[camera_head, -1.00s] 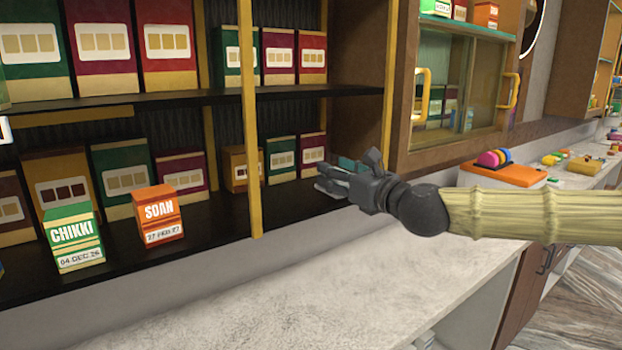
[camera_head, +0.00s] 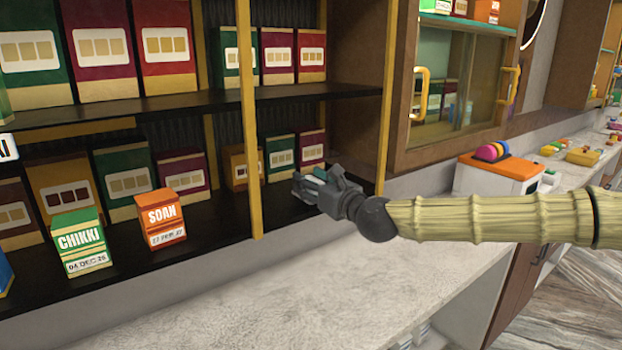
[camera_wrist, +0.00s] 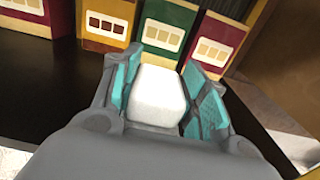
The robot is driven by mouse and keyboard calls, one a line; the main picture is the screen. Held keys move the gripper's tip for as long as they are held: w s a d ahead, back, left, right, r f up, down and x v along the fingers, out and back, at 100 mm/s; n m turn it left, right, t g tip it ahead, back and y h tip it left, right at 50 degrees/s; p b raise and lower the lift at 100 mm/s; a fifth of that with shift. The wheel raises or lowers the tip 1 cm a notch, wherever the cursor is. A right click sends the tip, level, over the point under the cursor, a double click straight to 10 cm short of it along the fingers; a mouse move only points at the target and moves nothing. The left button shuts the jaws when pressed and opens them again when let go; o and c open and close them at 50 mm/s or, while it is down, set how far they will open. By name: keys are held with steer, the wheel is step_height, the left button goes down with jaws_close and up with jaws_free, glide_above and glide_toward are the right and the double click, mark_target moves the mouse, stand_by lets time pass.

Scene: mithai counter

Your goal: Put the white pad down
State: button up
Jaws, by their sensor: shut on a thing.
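My gripper (camera_head: 312,188) is at the lower black shelf, just right of the yellow post in the head view. In the wrist view, my gripper (camera_wrist: 165,92) has its teal-padded fingers on either side of a white pad (camera_wrist: 156,94), shut on it. The pad is a plain white block with rounded edges. It points toward the row of boxes at the back. The pad is hard to make out in the head view, hidden by the fingers. I cannot tell whether it touches the shelf.
A green CHIKKI box (camera_head: 80,241) and an orange SOAN box (camera_head: 161,218) stand on the lower shelf (camera_head: 205,223) at left. Several sweet boxes line its back. A yellow post (camera_head: 250,120) stands left of my gripper. The stone counter (camera_head: 260,300) below is clear.

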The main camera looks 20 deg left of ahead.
steer(key=shift+s, duration=0.1)
steer(key=shift+f, duration=0.15)
steer(key=o, duration=1)
steer(key=shift+r, duration=0.25)
steer(key=shift+s+d+f, duration=0.15)
steer(key=shift+d+f, duration=0.05)
steer(key=shift+d, duration=0.1)
steer(key=b+v, duration=0.3)
steer(key=v, duration=0.8)
steer(key=shift+s+d+r+b, duration=0.1)
steer(key=shift+s+b, duration=0.05)
steer(key=shift+b, duration=0.25)
